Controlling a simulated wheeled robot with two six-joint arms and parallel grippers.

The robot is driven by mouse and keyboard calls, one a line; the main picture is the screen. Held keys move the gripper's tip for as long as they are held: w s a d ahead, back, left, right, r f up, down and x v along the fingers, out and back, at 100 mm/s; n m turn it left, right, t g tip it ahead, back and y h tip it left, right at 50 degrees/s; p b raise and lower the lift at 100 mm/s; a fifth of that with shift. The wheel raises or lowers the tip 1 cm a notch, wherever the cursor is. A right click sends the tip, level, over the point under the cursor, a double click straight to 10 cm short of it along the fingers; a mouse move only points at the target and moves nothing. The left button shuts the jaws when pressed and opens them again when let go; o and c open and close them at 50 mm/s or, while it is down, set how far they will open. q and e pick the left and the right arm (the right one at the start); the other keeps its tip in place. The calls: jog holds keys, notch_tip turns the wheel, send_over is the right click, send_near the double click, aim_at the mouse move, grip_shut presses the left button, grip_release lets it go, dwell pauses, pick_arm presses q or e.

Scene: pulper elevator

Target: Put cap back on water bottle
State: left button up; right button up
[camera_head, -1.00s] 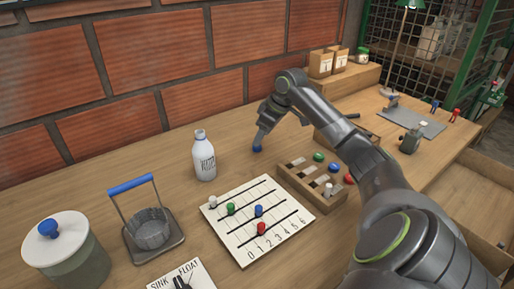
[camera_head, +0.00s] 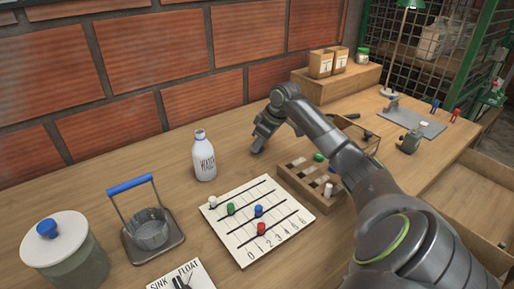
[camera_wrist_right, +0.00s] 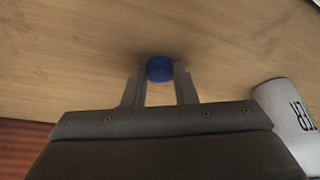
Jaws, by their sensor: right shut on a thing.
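My right gripper (camera_head: 257,149) is low over the table. In the right wrist view its two fingers are shut on the blue cap (camera_wrist_right: 159,68), which sits between the fingertips. In the head view the cap is hidden behind the gripper. The cap and the bottle are apart. My left gripper is not in view.
A counting board with pegs (camera_head: 243,259) lies in front of the bottle. A compartment tray (camera_head: 325,205) is to the right, partly behind my arm. The table behind the bottle is clear.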

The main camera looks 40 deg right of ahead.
notch_tip(320, 180, up, 10)
jog(key=shift+p, duration=0.4)
dwell(0.6)
